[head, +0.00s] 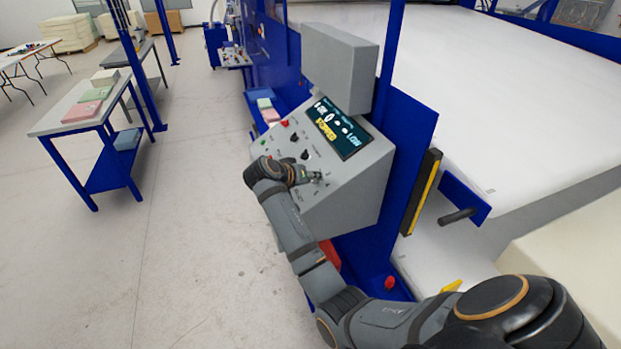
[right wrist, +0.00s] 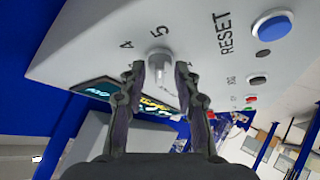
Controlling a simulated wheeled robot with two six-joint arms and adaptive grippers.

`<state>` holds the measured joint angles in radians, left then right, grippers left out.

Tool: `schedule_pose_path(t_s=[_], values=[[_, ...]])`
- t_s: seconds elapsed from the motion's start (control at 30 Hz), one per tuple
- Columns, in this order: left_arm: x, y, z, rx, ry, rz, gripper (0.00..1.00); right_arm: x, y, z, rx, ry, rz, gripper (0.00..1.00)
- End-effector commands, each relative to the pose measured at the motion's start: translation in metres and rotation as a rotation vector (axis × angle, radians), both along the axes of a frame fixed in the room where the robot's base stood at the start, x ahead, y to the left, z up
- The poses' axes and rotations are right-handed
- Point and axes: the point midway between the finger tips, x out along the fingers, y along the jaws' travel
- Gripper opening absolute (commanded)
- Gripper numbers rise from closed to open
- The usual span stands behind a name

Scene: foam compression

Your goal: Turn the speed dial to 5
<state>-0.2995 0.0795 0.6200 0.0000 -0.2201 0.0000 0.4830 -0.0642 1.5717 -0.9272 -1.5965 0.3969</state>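The speed dial (right wrist: 160,65) is a light grey knob in the right wrist view, with the numerals 4 and 5 printed on the panel beyond it. Its pointer direction is not clear. My right gripper (right wrist: 160,72) has one finger on each side of the knob, apart, with narrow gaps seeming to show; contact is hard to tell. In the head view my right gripper (head: 318,177) is at the lower right of the sloped grey control panel (head: 345,187) and hides the dial. My left gripper is not in view.
The panel has a dark display (head: 340,131), black knobs and a red button (head: 285,123). A blue RESET button (right wrist: 271,25) is right of the dial in the wrist view. A white conveyor bed (head: 490,100) lies right of the panel; clear floor (head: 190,240) lies left.

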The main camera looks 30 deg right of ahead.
Motion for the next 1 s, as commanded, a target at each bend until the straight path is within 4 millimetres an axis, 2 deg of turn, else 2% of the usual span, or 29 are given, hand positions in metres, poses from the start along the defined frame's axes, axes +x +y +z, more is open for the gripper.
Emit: schedule_pose_path(t_s=[0.17,0.4,0.6,1.0], values=[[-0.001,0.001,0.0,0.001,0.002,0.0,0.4,0.0,0.0,0.011,0.001,-0.002,-0.002,0.32],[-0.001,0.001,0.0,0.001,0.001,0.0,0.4,0.001,0.0,0.065,0.0,-0.006,-0.001,0.32],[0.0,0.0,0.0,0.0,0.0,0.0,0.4,0.001,0.001,0.094,0.001,-0.002,0.0,0.32],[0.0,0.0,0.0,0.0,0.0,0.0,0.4,0.0,0.001,0.1,0.0,0.0,0.0,0.32]])
